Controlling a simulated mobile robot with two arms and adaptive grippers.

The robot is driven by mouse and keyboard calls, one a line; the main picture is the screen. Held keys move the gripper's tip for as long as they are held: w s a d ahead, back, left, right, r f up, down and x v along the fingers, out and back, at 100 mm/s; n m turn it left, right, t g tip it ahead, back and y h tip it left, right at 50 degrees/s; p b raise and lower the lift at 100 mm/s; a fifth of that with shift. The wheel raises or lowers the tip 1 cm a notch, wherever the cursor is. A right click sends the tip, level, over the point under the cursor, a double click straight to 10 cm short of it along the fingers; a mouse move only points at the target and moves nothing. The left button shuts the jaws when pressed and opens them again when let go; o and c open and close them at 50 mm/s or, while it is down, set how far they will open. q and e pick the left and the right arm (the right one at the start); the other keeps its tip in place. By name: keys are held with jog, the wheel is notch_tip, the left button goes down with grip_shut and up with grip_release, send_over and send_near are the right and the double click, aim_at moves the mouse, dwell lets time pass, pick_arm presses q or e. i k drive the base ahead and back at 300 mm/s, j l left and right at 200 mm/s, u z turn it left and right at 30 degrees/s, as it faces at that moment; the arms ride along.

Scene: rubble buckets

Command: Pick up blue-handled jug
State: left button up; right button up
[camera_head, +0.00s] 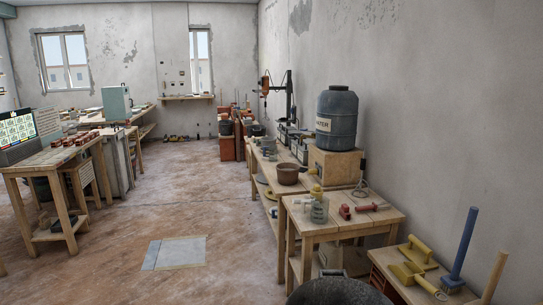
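I cannot clearly make out a blue-handled jug. A small grey-green container (319,210) stands on the near wooden table at right; it is too small to tell whether it has a handle. An upright blue handle (465,245) rises from a dark blue block on the low bench at lower right; it looks like a tool rather than a jug. Neither of my grippers is in view.
The wooden table (345,228) also holds red tools. A dark round vessel (338,293) is at the bottom edge. A water barrel (337,118) stands on a wooden box behind. Another workbench (50,160) is at left. The floor (140,225) between is open, with a grey panel (175,253).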

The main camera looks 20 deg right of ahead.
aim_at(273, 156)
jog(key=i+j+u, duration=0.2)
jog(key=i, duration=0.25)
jog(key=i+j+u, duration=0.2)
jog(key=i, duration=0.3)
jog(key=i+j+u, duration=0.2)
jog(key=i, duration=0.25)
jog(key=i+l+z, duration=0.1)
jog(key=i+z, duration=0.25)
jog(key=i, duration=0.6)
jog(key=i+j+z, duration=0.15)
jog(key=i+z, duration=0.2)
jog(key=i, duration=0.6)
jog(key=i+z, duration=0.15)
jog(key=i, duration=0.8)
jog(key=i+j+z, duration=0.1)
jog(key=i, duration=0.85)
jog(key=j, duration=0.05)
